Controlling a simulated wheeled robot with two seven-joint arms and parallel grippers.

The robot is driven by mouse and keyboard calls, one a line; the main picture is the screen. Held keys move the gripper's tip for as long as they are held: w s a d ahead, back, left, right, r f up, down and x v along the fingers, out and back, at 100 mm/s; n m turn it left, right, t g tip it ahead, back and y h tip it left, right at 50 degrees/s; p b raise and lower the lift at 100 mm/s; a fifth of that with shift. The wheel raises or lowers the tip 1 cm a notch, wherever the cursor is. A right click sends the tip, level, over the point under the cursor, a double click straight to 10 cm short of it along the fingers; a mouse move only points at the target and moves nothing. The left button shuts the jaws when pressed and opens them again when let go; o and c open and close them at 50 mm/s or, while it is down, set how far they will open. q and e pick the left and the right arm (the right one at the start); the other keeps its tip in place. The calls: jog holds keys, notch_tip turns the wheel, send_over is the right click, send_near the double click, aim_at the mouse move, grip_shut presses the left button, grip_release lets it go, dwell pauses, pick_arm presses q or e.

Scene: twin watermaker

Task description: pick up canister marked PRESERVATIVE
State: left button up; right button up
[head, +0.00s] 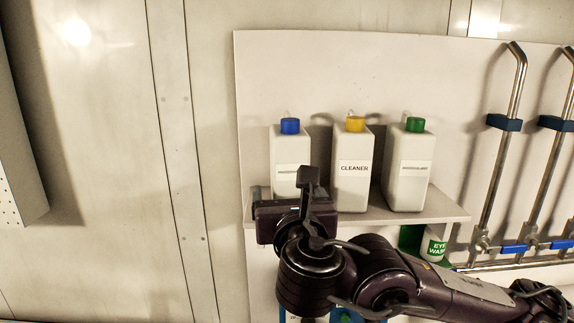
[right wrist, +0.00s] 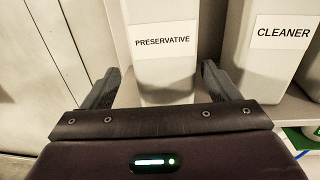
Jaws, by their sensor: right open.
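The canister marked PRESERVATIVE (right wrist: 163,62) is white and upright, and its label faces me in the right wrist view. In the head view it is the left canister (head: 291,150) of the row, with a blue cap, standing on the shelf (head: 400,217). My right gripper (head: 302,192) is in front of its lower part and hides some of it. In the right wrist view the gripper (right wrist: 160,78) is open, one finger to each side of the canister, with nothing held. Whether the fingertips reach past its front face is hard to tell. My left gripper is out of view.
The CLEANER canister (head: 352,168) with a yellow cap stands close to the right, near my right finger. A green-capped canister (head: 409,168) stands beyond it. Steel pipes with blue fittings (head: 504,123) are at the right. An EYE WASH bottle (head: 433,245) is below the shelf.

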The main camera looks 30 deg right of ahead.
jog(key=shift+w+d+r, duration=0.2)
jog(key=shift+w+d, duration=0.6)
jog(key=shift+w, duration=0.3)
jog(key=shift+f+x, duration=0.25)
jog(key=shift+x, duration=1)
jog(key=shift+w+d, duration=0.1)
jog(key=shift+w, duration=0.25)
jog(key=shift+s, duration=0.2)
jog(key=c, duration=1.6)
jog(key=shift+r, duration=0.15)
jog(key=shift+c, duration=0.6)
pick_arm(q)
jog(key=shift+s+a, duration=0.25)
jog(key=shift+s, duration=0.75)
